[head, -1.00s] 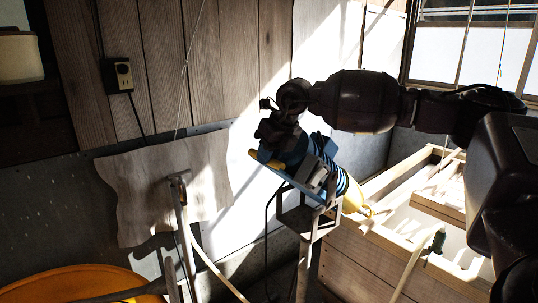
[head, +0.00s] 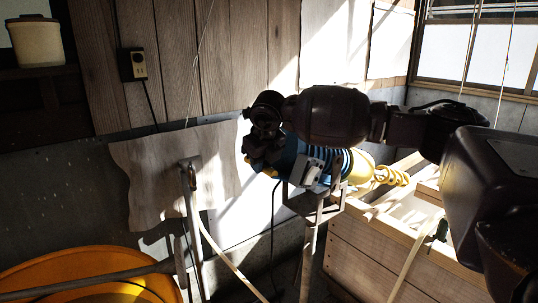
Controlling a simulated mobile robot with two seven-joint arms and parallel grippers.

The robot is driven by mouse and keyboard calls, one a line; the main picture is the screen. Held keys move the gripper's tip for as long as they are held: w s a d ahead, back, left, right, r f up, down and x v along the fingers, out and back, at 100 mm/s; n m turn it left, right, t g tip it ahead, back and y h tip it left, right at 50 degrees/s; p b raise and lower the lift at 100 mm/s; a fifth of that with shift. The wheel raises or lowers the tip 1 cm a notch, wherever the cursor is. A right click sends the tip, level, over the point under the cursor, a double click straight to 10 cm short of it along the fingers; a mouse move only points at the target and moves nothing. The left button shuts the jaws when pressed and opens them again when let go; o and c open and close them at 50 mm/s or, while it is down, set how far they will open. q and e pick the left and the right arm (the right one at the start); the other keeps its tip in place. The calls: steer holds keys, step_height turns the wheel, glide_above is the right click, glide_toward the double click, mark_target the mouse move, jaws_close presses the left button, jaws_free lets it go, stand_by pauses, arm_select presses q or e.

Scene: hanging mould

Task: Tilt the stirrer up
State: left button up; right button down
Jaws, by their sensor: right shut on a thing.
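The stirrer is a blue ribbed motor body (head: 312,160) with a yellow end (head: 378,174) pointing right. It lies close to level on top of a metal stand (head: 312,208). My right gripper (head: 266,150) is at the stirrer's left end, shut on it; the fingertips are partly hidden by the dark wrist. My right arm reaches in from the right, across and above the stirrer, and hides part of its top. My left gripper is not in view.
A wooden vat (head: 390,255) stands right of the stand. An orange tub (head: 90,280) is at the lower left, with a pole across it. A wavy wooden board (head: 165,180) is behind. A socket (head: 139,65) is on the wall.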

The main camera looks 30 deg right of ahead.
arm_select(q)
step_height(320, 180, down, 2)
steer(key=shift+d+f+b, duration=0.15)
steer(key=shift+b, duration=0.55)
arm_select(e)
steer(key=shift+h, duration=0.3)
steer(key=f, duration=0.1)
steer(key=a+f, duration=0.1)
steer(key=f, duration=0.2)
steer(key=shift+s+a+f, duration=0.15)
steer(key=shift+a+f, duration=0.15)
steer(key=shift+a, duration=0.1)
steer(key=c, duration=1.3)
jaws_free()
steer(key=shift+c, duration=0.2)
steer(key=shift+o, duration=1.3)
steer(key=shift+a, duration=0.1)
steer(key=shift+o, duration=0.6)
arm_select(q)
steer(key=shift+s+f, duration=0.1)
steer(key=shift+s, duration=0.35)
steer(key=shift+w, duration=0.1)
arm_select(e)
steer(key=shift+r, duration=0.15)
